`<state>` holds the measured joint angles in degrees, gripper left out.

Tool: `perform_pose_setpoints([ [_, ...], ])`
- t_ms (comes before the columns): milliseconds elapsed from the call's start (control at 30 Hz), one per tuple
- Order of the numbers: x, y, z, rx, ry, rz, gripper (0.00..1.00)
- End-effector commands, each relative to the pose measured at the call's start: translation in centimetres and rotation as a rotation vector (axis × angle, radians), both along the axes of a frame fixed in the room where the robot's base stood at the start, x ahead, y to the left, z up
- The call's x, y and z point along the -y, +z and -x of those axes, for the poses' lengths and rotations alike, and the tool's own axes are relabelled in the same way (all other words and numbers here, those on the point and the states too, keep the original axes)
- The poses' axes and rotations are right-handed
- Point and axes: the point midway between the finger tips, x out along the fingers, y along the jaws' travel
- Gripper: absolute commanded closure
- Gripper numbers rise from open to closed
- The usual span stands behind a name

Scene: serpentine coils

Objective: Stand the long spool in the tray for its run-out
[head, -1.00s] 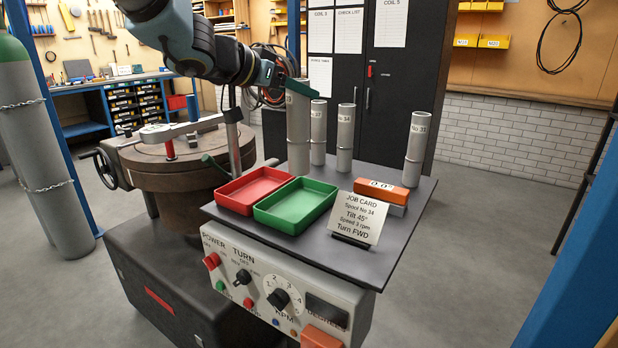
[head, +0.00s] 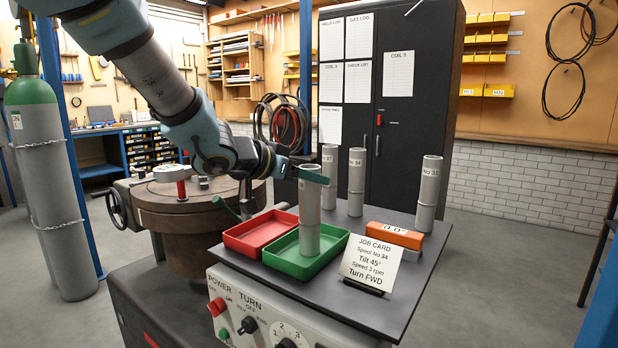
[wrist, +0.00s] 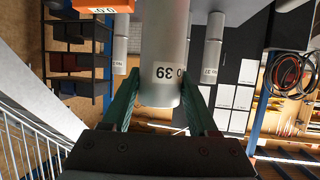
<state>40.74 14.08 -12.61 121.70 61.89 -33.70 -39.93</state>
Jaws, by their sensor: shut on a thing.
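My gripper (head: 312,174) is shut on the top of a grey spool (head: 310,215). The wrist view shows its green fingers on either side of this spool (wrist: 163,40), whose upside-down label seems to read No 39. The spool is upright, with its lower end inside the green tray (head: 275,262); I cannot tell whether it touches the floor. A red tray (head: 240,242) lies beside it on the left. The job card (head: 370,262) reads Spool No 34, Tilt 45°, Speed 3 rpm, Turn FWD. A spool marked No 34 (head: 356,185) stands behind.
Another spool (head: 330,168) stands behind the held one, and one more (head: 428,195) at the right edge of the bench top. An orange-topped block (head: 394,236) sits behind the card. A round turntable (head: 190,200) is at left. The right front of the bench top is clear.

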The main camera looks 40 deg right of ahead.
Motion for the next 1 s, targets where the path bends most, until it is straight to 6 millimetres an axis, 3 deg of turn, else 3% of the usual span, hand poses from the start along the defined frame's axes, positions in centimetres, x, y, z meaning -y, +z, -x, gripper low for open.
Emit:
perform_pose_setpoints([
  [67,0.1,0.0,0.0,0.001,0.000,0.003,1.00],
  [100,0.0,-0.2,0.0,0.000,0.000,0.000,0.38],
  [333,0.0,-0.1,0.0,0.000,0.000,0.000,0.12],
  [667,-0.1,0.2,0.0,0.001,0.001,0.001,0.10],
  [767,-1.1,0.7,0.0,0.003,0.001,0.003,0.10],
  [1000,-5.6,2.6,0.2,0.004,0.004,0.002,0.10],
])
